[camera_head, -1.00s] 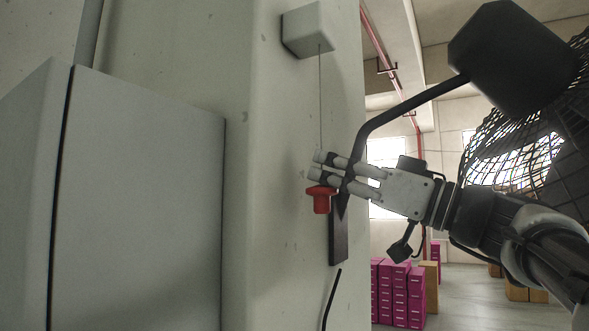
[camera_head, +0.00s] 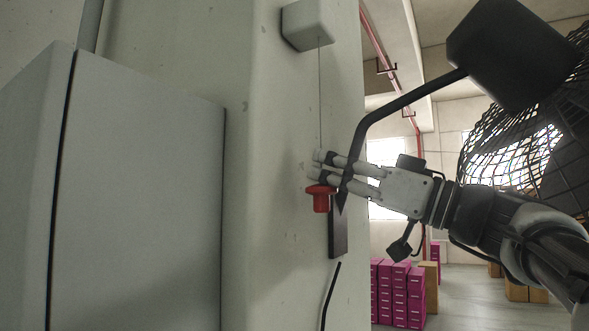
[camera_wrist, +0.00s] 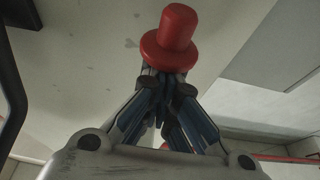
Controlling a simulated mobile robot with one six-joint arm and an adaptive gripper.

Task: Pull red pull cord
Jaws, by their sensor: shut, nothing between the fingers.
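The red pull cord handle (camera_head: 320,198) hangs beside the pale wall, on a thin cord (camera_head: 320,100) that runs down from a grey box (camera_head: 308,24). My gripper (camera_head: 318,166) is shut, with its fingertips at the lower end of the cord, just above the red handle. In the wrist view the red handle (camera_wrist: 172,40) shows its flange and knob just beyond the tips of my fingers (camera_wrist: 162,80). The cord between the fingertips is too thin to make out.
A black bent arm bracket (camera_head: 400,103) passes behind my fingers to a dark plate (camera_head: 338,235) on the wall. A caged fan (camera_head: 510,160) stands at the right. A grey cabinet (camera_head: 150,200) stands at the left. Pink boxes (camera_head: 400,295) lie farther back.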

